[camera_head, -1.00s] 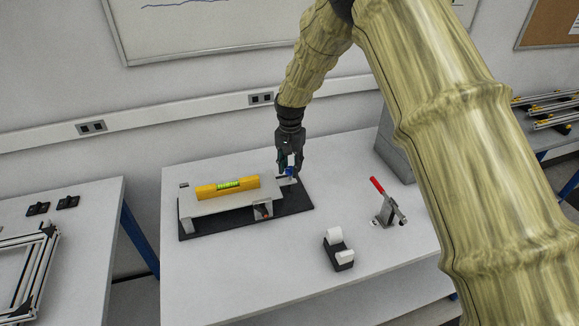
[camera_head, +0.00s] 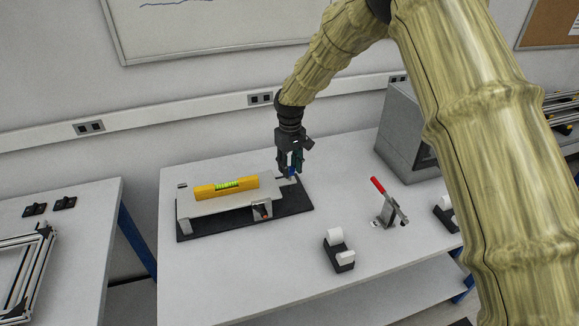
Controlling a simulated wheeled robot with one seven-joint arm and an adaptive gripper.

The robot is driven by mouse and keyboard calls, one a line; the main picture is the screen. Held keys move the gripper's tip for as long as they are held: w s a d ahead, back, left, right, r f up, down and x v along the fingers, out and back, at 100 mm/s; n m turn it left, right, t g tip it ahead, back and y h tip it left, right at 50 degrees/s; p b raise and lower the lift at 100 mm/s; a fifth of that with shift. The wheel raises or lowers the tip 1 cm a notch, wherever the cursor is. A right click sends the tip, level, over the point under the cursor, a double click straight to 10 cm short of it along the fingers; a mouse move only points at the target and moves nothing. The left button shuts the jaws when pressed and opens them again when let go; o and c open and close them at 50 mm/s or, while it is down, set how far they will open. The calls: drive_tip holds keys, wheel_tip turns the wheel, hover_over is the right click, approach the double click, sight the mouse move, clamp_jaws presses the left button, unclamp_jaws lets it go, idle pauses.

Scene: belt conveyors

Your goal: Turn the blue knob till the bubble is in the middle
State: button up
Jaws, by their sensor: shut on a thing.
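A yellow spirit level (camera_head: 226,187) with a green vial lies on a grey plate (camera_head: 222,204), which stands on a black base (camera_head: 300,196). The bubble's place in the vial (camera_head: 227,185) is too small to tell. My gripper (camera_head: 291,172) points down at the right end of the plate, shut on the blue knob (camera_head: 292,171). The fingers hide most of the knob.
A red-handled toggle clamp (camera_head: 386,203) and a tape dispenser (camera_head: 338,251) stand right of the base. A grey box (camera_head: 404,130) is at the back right. The table's front left is clear.

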drive_tip(key=n, duration=0.5)
drive_tip(key=shift+n, duration=0.3)
drive_tip(key=n, duration=0.5)
drive_tip(key=shift+s+f+n, duration=0.1)
drive_tip(key=shift+n, duration=0.2)
drive_tip(key=o, duration=1)
drive_tip(key=shift+a, duration=0.1)
drive_tip(key=shift+r, duration=0.65)
wheel_tip(320, 180, up, 11)
drive_tip(key=shift+f, duration=0.15)
